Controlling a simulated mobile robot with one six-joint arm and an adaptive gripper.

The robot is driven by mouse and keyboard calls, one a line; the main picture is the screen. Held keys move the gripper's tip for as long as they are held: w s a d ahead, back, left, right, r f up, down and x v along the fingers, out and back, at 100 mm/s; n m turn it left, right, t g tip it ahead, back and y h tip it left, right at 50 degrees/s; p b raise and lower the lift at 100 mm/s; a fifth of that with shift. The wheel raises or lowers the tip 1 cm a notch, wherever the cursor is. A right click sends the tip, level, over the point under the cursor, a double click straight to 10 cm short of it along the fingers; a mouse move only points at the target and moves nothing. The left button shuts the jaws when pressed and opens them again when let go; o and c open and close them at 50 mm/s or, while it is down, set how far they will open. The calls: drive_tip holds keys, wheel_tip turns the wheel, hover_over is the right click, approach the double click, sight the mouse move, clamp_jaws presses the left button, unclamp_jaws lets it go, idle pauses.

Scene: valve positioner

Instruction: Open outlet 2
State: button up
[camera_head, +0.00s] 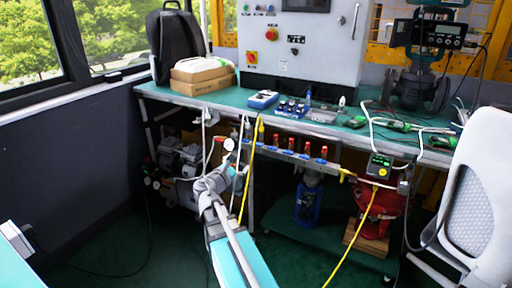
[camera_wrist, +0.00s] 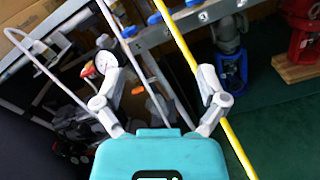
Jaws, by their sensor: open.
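A manifold rail (camera_head: 285,155) runs under the front edge of the bench. It carries several valves with red handles, among them a leftmost one (camera_head: 276,139) and a rightmost one (camera_head: 323,154). In the wrist view the rail (camera_wrist: 172,33) crosses the top, with blue parts below the handles, which are cut off or hidden. My gripper (camera_wrist: 160,76) is open, its grey fingers wide apart, with hoses passing between or behind them. It also shows in the head view (camera_head: 222,176), below and left of the rail.
A round pressure gauge (camera_head: 228,144) hangs near my gripper and appears by the left finger in the wrist view (camera_wrist: 105,69). A yellow hose (camera_head: 248,170) and white tubes hang close by. The bench top (camera_head: 225,101) holds tools.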

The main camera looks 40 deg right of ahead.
sight(257, 145)
drive_tip(key=x, duration=1.3)
drive_tip(key=shift+w+d, duration=0.15)
drive_tip(key=shift+d, duration=0.15)
drive_tip(key=c, duration=1.2)
